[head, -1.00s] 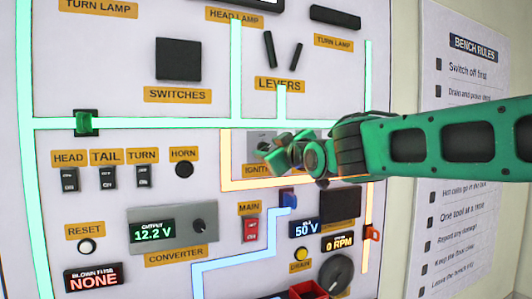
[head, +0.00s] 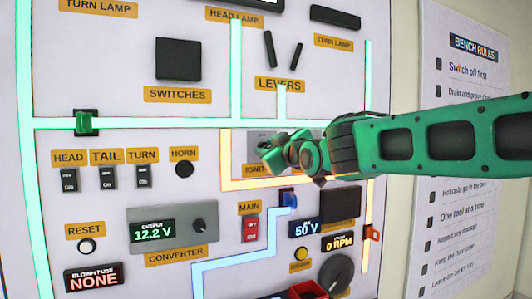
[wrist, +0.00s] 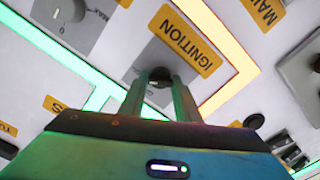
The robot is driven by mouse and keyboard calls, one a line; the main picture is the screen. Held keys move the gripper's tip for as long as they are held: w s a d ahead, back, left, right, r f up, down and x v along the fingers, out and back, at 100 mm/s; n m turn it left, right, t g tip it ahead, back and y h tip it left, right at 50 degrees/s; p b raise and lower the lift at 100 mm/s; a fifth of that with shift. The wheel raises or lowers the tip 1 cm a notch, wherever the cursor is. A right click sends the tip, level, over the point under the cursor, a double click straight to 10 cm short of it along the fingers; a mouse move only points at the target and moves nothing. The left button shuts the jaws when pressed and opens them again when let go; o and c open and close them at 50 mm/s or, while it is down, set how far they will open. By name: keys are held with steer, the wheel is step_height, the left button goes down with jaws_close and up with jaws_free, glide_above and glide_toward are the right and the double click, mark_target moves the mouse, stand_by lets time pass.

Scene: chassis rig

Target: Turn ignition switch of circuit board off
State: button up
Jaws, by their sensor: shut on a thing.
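The ignition switch is a dark round knob (wrist: 158,94) on a grey plate, beside an orange IGNITION label (wrist: 185,40) in the wrist view. My gripper (wrist: 159,80) is shut on this knob, with one finger on each side. In the head view my gripper (head: 268,153) reaches in from the right and covers the knob. The grey ignition plate (head: 258,137) and part of its label (head: 256,170) show around it. The knob's pointing direction is hard to tell behind the fingers.
The board (head: 110,25) carries several other controls. The red MAIN switch (head: 251,230), the blue part (head: 288,200) and the 50 V display (head: 305,229) lie just below my gripper. The levers (head: 269,49) are above. A rules sheet (head: 470,150) hangs at right.

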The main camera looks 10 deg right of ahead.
steer(key=shift+a+f+n, duration=0.1)
steer(key=shift+f+n, duration=0.05)
steer(key=shift+n, duration=2.7)
steer(key=shift+a+f+n, duration=0.1)
steer(key=shift+f+n, duration=0.05)
steer(key=shift+n, duration=2.7)
steer(key=shift+f, duration=0.1)
steer(key=o, duration=1)
steer(key=shift+s+d, duration=0.1)
steer(key=shift+s, duration=0.05)
steer(key=v, duration=1)
steer(key=shift+s, duration=0.25)
